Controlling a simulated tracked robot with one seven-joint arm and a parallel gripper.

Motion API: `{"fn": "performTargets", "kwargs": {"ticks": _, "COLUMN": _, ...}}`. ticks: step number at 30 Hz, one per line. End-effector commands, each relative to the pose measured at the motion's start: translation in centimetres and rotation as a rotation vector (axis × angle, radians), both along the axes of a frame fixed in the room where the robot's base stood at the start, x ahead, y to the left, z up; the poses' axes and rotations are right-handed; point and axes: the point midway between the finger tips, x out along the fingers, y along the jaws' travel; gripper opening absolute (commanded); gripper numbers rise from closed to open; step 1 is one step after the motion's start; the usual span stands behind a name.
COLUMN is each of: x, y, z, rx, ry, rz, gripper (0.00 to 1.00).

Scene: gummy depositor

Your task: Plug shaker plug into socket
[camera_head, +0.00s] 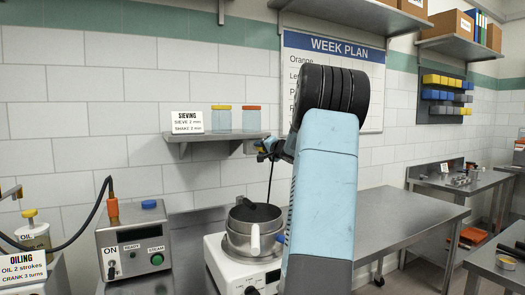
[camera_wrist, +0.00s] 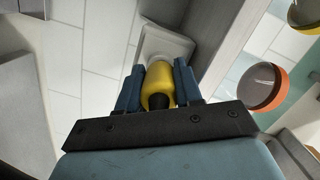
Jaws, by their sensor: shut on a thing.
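My gripper (camera_head: 265,150) is by the tiled wall, just right of the small wall shelf's end. In the wrist view my gripper (camera_wrist: 158,88) has its two blue fingers shut on the yellow plug (camera_wrist: 158,82), one on each side. A white socket plate (camera_wrist: 165,45) on the wall lies straight beyond the plug. The plug's front end overlaps the plate, and I cannot tell whether it is seated. In the head view a dark cable (camera_head: 270,180) hangs from my gripper toward the white shaker (camera_head: 232,270) with its metal sieve pan (camera_head: 244,232).
The wall shelf (camera_head: 215,136) holds two lidded jars and a sieving sign (camera_head: 187,122); its edge runs close beside my fingers. An orange-lidded jar (camera_wrist: 266,88) shows to the right in the wrist view. A steam control box (camera_head: 134,245) stands left of the shaker.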

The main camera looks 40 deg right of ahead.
Motion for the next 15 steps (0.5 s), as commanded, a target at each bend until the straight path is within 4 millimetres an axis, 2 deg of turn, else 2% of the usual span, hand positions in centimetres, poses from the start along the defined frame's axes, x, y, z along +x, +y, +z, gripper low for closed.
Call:
{"fn": "performTargets", "kwargs": {"ticks": 14, "x": 0.56, "y": -0.26, "z": -0.04, "rx": 0.001, "ry": 0.000, "rz": -0.001, "gripper": 0.00}}
{"fn": "performTargets", "kwargs": {"ticks": 15, "x": 0.56, "y": -0.26, "z": -0.03, "rx": 0.001, "ry": 0.000, "rz": -0.001, "gripper": 0.38}}
